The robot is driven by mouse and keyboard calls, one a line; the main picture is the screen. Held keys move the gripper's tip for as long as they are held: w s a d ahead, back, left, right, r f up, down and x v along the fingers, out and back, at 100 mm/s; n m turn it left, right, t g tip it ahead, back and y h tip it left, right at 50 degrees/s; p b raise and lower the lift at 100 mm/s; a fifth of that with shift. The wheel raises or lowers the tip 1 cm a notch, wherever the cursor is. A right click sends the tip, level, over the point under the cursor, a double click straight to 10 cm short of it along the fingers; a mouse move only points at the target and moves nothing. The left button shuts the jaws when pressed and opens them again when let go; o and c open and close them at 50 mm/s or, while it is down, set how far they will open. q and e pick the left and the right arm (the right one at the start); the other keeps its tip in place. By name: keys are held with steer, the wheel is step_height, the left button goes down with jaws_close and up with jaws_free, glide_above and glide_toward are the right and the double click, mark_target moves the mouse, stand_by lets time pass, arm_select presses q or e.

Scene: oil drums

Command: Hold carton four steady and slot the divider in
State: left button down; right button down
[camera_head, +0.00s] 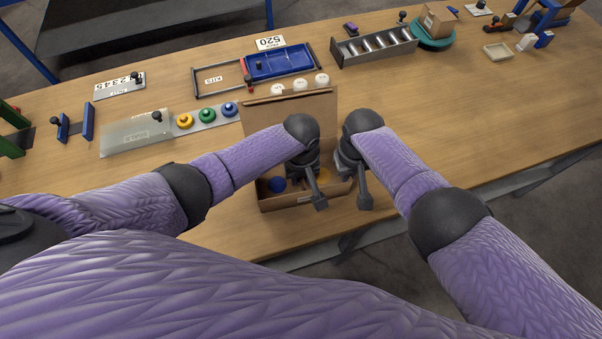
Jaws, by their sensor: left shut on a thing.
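An open brown cardboard carton (283,203) stands at the table's near edge, its back flap (290,107) raised. A blue round thing (277,184) and part of a yellow one lie inside. My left gripper (319,203) reaches down over the carton and is shut at its front wall, apparently on the carton; my arm hides the exact contact. My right gripper (364,201) hangs just beside the carton's right end; its jaws cannot be made out. I cannot pick out a divider, and no number four is readable on the carton.
White balls (300,82) lie behind the flap. Yellow, green and blue knobs (207,114) sit on a strip to the left. A blue tray (281,64) and a metal slotted rack (374,46) stand further back. The table right of my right arm is clear.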

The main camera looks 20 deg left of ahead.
arm_select(q)
steer(key=shift+f, duration=0.75)
stand_by(0.3)
jaws_free()
steer(key=shift+r, duration=4.65)
arm_select(e)
steer(key=c, duration=0.7)
jaws_free()
steer(key=shift+c, duration=0.2)
steer(key=shift+r, duration=0.1)
